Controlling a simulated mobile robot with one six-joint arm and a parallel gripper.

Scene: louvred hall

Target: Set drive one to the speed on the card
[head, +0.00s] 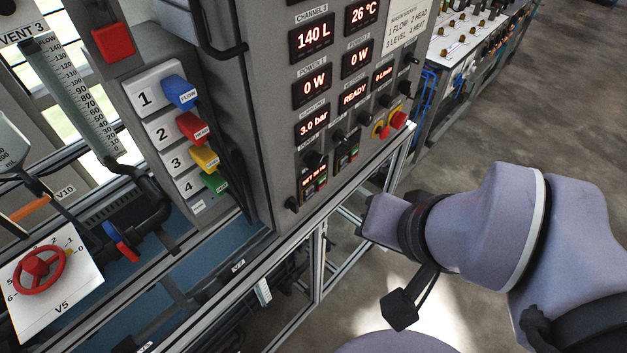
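Two small drive units with lit displays sit low on the grey control panel. The left one (313,183) has a display that seems to read "SET 30", though the text is small, with coloured keys below. The right one (347,152) is too small to read. I cannot tell which is drive one. A white card (406,22) at the panel's upper right lists sensor sockets; I see no speed on it. My gripper (374,220) is right of and below the drives, apart from the panel. Its fingers are not clear, so its opening cannot be told.
Above the drives are red displays (311,38), black knobs and a red-and-yellow button (398,119). Numbered sockets with coloured plugs (180,92) are on the left. A red valve wheel (40,270) is at lower left. A black handle (215,40) juts out. Floor at right is clear.

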